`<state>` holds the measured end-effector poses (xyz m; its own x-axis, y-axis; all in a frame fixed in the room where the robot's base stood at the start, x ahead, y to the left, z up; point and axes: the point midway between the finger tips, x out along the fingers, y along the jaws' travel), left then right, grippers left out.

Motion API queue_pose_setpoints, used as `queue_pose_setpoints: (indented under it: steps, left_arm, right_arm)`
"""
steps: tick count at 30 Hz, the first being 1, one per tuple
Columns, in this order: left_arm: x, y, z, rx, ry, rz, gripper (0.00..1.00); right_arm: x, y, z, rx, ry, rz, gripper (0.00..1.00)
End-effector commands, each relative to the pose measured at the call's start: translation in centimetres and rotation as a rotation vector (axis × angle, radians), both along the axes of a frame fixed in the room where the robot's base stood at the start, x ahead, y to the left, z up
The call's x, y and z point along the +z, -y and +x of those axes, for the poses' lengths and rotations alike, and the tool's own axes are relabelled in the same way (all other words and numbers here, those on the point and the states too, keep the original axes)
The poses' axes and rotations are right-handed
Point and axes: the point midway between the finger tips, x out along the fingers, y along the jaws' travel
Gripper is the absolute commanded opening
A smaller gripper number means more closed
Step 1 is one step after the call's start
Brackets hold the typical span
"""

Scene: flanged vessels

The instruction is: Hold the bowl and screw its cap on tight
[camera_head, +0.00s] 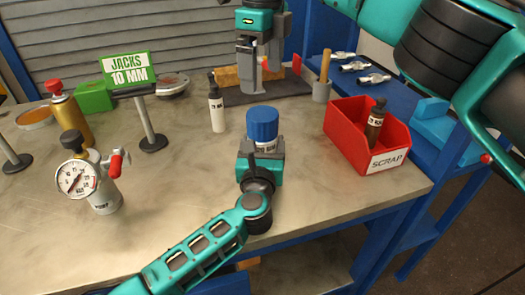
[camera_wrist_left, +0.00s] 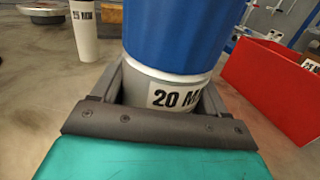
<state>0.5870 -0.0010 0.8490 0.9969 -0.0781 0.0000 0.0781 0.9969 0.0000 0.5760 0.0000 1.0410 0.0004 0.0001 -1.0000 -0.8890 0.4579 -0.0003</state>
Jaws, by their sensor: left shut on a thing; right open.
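The bowl (camera_head: 264,147) is a light grey vessel, upright above the bench, with a label reading "20 M…" in the left wrist view (camera_wrist_left: 150,90). A large blue cap (camera_head: 262,122) sits on top of it and fills the upper middle of the left wrist view (camera_wrist_left: 175,35). I cannot tell how tight the cap is. My left gripper (camera_head: 262,155) is shut on the bowl's body below the cap, its dark fingers on either side. My right gripper (camera_head: 262,62) is open and empty, farther back and above the cap, apart from it.
A red SCRAP bin (camera_head: 344,149) with a dark bottle (camera_head: 375,122) stands right. A white bottle (camera_head: 216,105) stands left of the cap. A pressure gauge (camera_head: 76,179), gold canister (camera_head: 70,118) and JACKS sign (camera_head: 128,69) stand further left. The bench front left is clear.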

Motion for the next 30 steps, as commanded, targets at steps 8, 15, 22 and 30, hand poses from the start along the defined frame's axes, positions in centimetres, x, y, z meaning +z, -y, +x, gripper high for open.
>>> queue_pose_setpoints:
  steps: [8, 15, 22, 30]
  left_arm:
    - [0.0, 0.0, 0.0, 0.0, 0.0, 0.0, 0.9]
    - [0.0, 0.0, 0.0, 0.0, 0.0, 0.0, 1.0]
    - [0.0, 0.0, -0.8, -0.001, -0.002, -0.001, 1.0]
    - [0.0, -0.4, -5.3, -0.001, -0.004, -0.004, 1.0]
  right_arm:
    - [0.0, 0.0, 0.0, 0.001, 0.0, 0.0, 1.0]
    - [-0.1, 0.0, 0.0, 0.0, 0.0, 0.0, 1.0]
    - [0.1, 0.0, 0.0, 0.0, 0.0, 0.0, 1.0]
    - [0.9, 0.0, 0.0, 0.0, 0.0, 0.0, 1.0]
